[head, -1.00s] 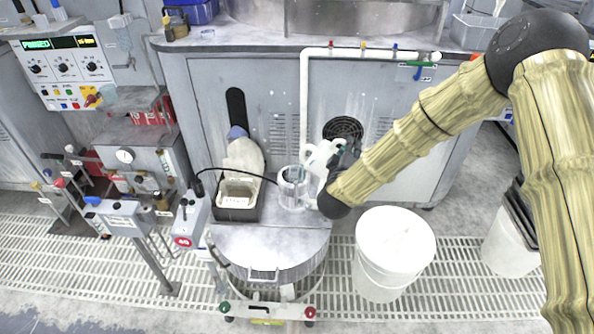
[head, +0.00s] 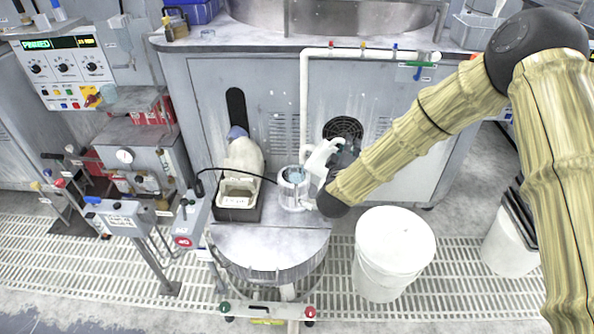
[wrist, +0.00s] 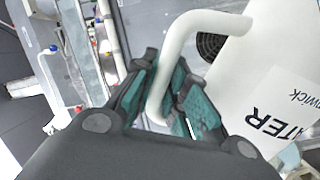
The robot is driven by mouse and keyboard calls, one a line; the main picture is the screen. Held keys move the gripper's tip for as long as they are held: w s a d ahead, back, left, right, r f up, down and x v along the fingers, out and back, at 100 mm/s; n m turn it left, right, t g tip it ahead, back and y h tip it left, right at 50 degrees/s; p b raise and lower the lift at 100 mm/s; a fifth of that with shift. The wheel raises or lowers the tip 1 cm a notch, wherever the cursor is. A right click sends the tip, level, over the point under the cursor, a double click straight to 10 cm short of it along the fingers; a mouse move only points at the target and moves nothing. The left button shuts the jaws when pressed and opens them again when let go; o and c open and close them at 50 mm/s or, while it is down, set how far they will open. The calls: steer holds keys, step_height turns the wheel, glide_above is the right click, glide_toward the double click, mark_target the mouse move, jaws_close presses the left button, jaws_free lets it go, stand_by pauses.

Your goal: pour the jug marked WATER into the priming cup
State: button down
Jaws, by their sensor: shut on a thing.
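The white jug (head: 320,158) is tilted to the left in the head view, its spout end over the clear cup. Its WATER lettering shows in the wrist view (wrist: 271,122). My gripper (wrist: 176,98) is shut on the jug's white handle (wrist: 182,50); in the head view the gripper (head: 347,152) is partly hidden by my arm. I cannot make out a stream clearly or see inside the jug.
A dark box with a cream tray (head: 237,191) stands just left of the cup, with a black hose arching over. A white pipe (head: 304,100) rises behind. A white bucket (head: 394,250) stands on the floor grating at right. The front of the round metal top (head: 270,240) is clear.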

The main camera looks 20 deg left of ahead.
steer(key=shift+r, duration=0.1)
steer(key=d+f+m+b, duration=0.1)
steer(key=f, duration=0.1)
steer(key=d+f+m+b, duration=0.1)
steer(key=f, duration=0.1)
steer(key=d+f+m+b, duration=0.1)
steer(key=m, duration=0.1)
steer(key=shift+d+f, duration=0.2)
steer(key=shift+f, duration=0.2)
steer(key=shift+w+d, duration=0.1)
steer(key=shift+f, duration=0.1)
steer(key=d+f+m+b, duration=0.3)
steer(key=f+m+b, duration=0.1)
steer(key=f, duration=0.2)
steer(key=d+f+m+b, duration=0.3)
steer(key=f+m, duration=0.1)
steer(key=f, duration=0.2)
steer(key=shift+w+d+f+b, duration=0.15)
steer(key=shift+d+f+b, duration=0.15)
steer(key=shift+f+b, duration=0.05)
stand_by(0.5)
